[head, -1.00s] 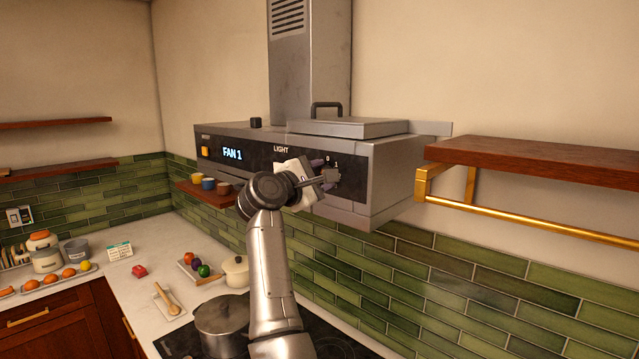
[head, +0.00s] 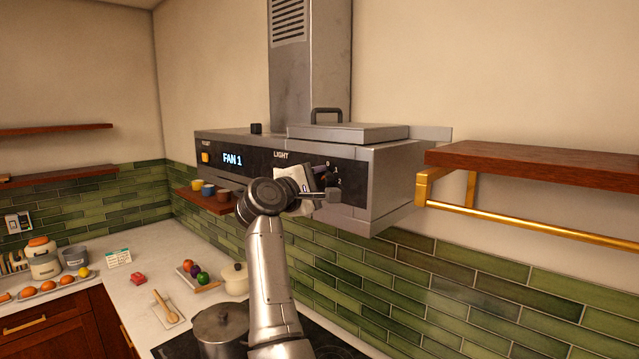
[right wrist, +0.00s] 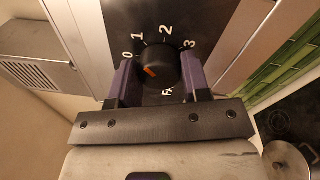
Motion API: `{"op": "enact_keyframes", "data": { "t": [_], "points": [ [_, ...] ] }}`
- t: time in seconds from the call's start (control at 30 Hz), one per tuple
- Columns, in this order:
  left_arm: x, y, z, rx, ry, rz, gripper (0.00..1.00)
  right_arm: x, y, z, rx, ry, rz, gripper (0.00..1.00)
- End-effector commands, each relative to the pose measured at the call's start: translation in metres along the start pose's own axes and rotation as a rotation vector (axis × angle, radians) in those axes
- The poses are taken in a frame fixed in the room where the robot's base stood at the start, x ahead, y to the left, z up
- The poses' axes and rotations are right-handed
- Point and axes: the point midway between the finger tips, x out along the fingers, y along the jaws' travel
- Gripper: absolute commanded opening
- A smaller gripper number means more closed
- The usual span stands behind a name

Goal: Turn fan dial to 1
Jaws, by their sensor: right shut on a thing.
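The range hood (head: 380,180) carries a dark front panel with a lit display (head: 232,159) reading FAN 1. In the right wrist view, the fan dial (right wrist: 162,64) is a round black knob with a short orange mark at its lower left. The numbers 0, 1, 2 and 3 are printed around it. My right gripper (right wrist: 160,76) is shut on the dial, with one purple finger on each side. In the head view, the right gripper (head: 320,178) is at the right part of the panel and hides most of the dial. My left gripper is not in view.
A yellow button (head: 205,157) is at the panel's left end. A wooden shelf with a brass rail (head: 530,222) stands to the right of the hood. Below, a lidded pot (head: 220,328) sits on the cooktop. A small shelf with cups (head: 208,190) is under the hood.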

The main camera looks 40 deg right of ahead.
Motion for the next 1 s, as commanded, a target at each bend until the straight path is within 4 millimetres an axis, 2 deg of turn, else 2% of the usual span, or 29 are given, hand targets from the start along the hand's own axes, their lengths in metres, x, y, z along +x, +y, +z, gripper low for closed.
{"op": "enact_keyframes", "data": {
  "t": [0.03, 0.07, 0.3, 0.53, 0.67, 0.77, 1.0],
  "points": [
    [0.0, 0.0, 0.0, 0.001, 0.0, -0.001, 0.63, 0.0, 0.001, 0.001, 0.0, -0.001, 0.001, 0.2],
    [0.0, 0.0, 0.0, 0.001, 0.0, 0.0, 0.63, 0.0, 0.001, 0.001, 0.0, -0.001, 0.001, 0.46],
    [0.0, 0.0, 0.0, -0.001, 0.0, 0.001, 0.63, 0.0, 0.0, 0.0, 0.0, 0.0, 0.001, 0.69],
    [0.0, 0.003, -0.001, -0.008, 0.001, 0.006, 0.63, -0.001, 0.0, 0.0, -0.001, 0.0, 0.0, 0.69],
    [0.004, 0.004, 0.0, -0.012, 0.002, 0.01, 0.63, -0.009, -0.001, -0.001, 0.0, 0.001, 0.001, 0.69],
    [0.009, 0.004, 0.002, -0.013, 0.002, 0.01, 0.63, -0.022, -0.002, -0.001, -0.001, 0.001, 0.001, 0.69],
    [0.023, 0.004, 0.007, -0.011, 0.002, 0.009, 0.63, -0.071, -0.002, -0.002, 0.001, 0.003, 0.002, 0.69]
  ]
}}
